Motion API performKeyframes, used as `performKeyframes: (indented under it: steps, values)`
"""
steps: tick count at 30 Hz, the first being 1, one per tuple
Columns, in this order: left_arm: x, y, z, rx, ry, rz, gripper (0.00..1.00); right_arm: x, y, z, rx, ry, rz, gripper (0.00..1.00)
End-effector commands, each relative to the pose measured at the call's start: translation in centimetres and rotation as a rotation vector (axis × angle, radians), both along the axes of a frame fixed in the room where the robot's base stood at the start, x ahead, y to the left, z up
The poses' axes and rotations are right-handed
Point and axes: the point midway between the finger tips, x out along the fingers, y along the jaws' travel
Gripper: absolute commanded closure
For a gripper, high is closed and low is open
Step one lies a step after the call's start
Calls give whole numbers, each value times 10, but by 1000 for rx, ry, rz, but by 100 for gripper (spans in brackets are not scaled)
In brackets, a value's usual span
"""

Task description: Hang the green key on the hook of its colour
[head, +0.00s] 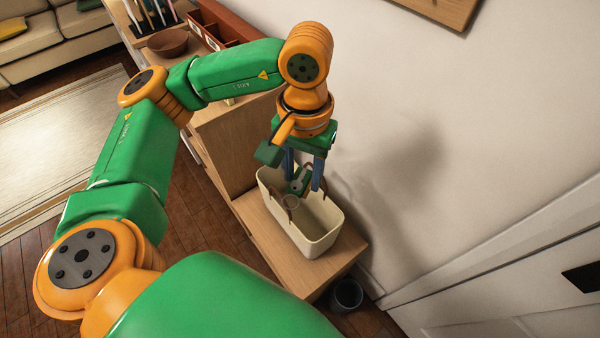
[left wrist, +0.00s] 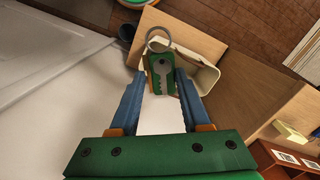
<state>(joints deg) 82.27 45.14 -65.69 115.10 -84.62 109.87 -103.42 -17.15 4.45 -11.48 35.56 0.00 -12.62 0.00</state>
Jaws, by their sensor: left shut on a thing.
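My left gripper (head: 304,180) is shut on the green key (head: 298,186), which also shows between the fingers in the left wrist view (left wrist: 154,76). The key has a green tag-like body, a grey key shape and a metal ring (left wrist: 158,38) pointing away from the gripper. In the head view, the gripper and key overlap the opening of a cream basket (head: 322,248); I cannot tell how far above it they are. My right gripper is not in view. No hook shows; only the lower edge of a wooden board (head: 445,8) on the wall is visible.
The basket stands on a low wooden bench (head: 258,222) against the white wall. A dark round bin (head: 346,294) stands on the floor beside it. A higher wooden cabinet carries a brown bowl (head: 168,42) and a reddish divided box (head: 222,22). The wall at right is bare.

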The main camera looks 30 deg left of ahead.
Motion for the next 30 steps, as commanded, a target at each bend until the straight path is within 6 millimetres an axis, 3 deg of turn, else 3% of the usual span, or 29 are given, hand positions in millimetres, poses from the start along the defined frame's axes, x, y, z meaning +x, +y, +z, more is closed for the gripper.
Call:
performKeyframes:
  steps: [14,23,30]
  values:
    - [33,-11,31,-70,178,522,100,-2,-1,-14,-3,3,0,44]
    - [62,-21,81,-366,378,1276,100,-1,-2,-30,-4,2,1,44]
    - [73,-26,129,-770,391,1835,100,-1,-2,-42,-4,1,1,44]
